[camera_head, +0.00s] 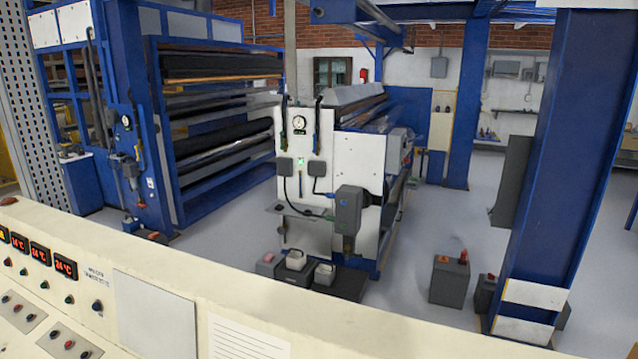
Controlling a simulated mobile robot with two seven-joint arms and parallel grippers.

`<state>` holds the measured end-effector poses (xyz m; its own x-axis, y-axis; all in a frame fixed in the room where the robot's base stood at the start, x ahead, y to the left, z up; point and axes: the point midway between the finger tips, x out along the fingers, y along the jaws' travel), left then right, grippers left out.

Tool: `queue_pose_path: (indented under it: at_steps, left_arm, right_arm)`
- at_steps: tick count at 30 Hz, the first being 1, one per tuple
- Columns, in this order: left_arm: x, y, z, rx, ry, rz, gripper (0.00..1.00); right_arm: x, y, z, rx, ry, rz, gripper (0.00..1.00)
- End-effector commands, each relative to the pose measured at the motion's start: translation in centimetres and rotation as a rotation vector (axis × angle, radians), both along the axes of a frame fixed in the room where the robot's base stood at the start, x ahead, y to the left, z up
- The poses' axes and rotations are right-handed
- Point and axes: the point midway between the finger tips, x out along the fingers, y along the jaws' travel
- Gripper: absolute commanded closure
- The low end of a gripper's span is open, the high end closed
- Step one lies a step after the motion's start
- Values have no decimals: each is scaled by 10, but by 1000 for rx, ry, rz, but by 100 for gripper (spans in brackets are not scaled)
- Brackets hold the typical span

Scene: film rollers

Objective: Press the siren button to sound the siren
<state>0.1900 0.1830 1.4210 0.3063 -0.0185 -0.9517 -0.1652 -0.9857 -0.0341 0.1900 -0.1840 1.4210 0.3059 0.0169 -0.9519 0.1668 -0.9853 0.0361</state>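A cream control panel (240,290) runs across the lower left of the head view. Lower down are grey plates with more knobs, one with a red button (69,344). I cannot tell which of these is the siren button. Neither of my grippers is in view.
Beyond the panel stands a white and blue roller machine (350,165), with a tall blue roller frame (135,120) to its left. A thick blue column (565,150) rises at the right. Grey boxes (449,282) stand on the open grey floor (220,260).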

Motion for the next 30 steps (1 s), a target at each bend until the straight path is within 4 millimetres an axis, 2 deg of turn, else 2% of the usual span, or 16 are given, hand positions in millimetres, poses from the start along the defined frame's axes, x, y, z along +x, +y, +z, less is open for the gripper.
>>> queue_pose_path:
  at_steps: [2,12,30]
  left_arm:
    - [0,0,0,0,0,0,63]
    - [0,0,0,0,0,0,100]
    - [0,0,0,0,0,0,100]
  right_arm:
    - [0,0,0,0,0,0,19]
    - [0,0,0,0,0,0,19]
    - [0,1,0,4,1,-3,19]
